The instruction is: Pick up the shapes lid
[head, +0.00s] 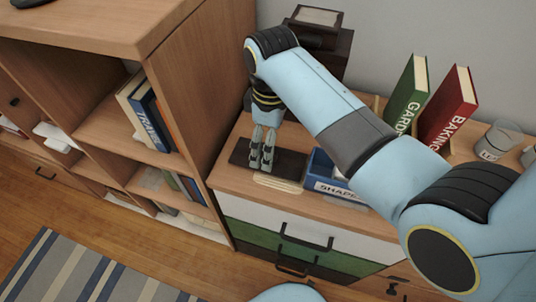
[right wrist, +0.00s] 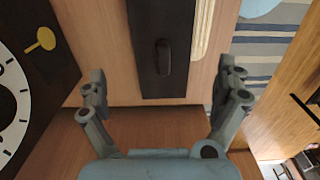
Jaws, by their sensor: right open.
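A dark flat slab, which looks like the shapes lid (head: 290,164), lies on the wooden cabinet top. In the right wrist view the lid (right wrist: 162,20) shows a dark raised handle (right wrist: 163,57). An open blue box labelled "SHAPE…" (head: 324,186) stands just right of the lid; the arm hides part of it. My right gripper (head: 263,158) points down over the lid's left part. In the right wrist view its fingers (right wrist: 165,85) are spread wide, one on each side of the lid, with nothing between them gripped. My left gripper is out of view.
A pale ribbed strip (head: 278,183) lies along the lid's front edge. A tall bookcase (head: 185,95) stands close on the left. A dark clock case (right wrist: 20,60) is near, on the left of the right wrist view. Green (head: 408,95) and red (head: 450,108) books stand behind.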

